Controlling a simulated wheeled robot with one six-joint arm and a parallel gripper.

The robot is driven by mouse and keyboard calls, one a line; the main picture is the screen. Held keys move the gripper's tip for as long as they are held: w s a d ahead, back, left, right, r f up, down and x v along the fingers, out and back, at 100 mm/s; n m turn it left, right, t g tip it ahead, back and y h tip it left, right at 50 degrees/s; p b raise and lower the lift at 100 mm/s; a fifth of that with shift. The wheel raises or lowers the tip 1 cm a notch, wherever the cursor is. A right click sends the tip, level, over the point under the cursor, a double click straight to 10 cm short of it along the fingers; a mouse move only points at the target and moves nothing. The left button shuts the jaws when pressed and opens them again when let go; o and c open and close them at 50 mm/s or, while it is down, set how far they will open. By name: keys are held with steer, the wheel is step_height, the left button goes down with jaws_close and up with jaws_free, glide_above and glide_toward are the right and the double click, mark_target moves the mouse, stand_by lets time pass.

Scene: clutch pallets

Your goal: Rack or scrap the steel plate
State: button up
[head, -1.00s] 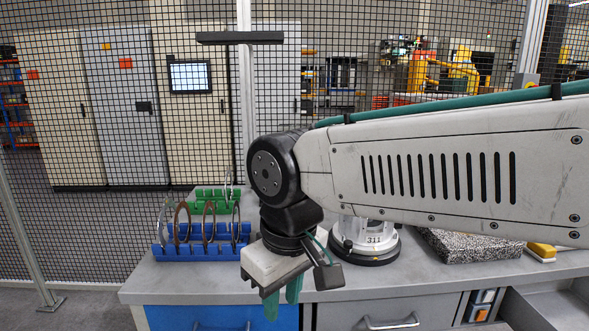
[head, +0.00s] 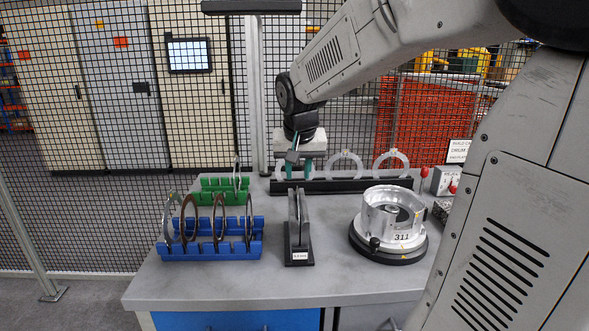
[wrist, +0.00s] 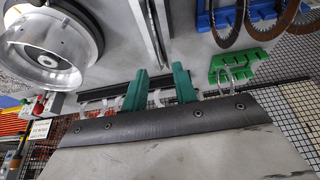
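Thin ring plates stand upright in a blue rack (head: 215,252) at the left of the bench, some steel-grey (head: 172,220) and some brown (head: 190,218). A grey ring (head: 237,178) stands in the green rack (head: 215,185) behind. I cannot tell which is the task's steel plate. My gripper (head: 298,169) hangs at the back of the bench, above or just in front of a long black rack (head: 345,186) with pale upright arches (head: 392,160). In the wrist view its two teal fingers (wrist: 160,88) are apart, with no plate visible between them.
A black stand (head: 299,255) with tall upright sides and a small label stands at mid-bench. Right of it is a metal drum (head: 392,212) on a round black base marked 311. A mesh fence runs behind the bench. Clear bench lies in front.

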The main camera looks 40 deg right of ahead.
steer(key=shift+w+d+f, duration=0.25)
steer(key=shift+f, duration=0.1)
steer(key=x, duration=0.7)
jaws_close()
steer(key=shift+r, duration=0.15)
stand_by(1.3)
step_height(320, 180, up, 12)
steer(key=shift+r, duration=0.2)
stand_by(1.5)
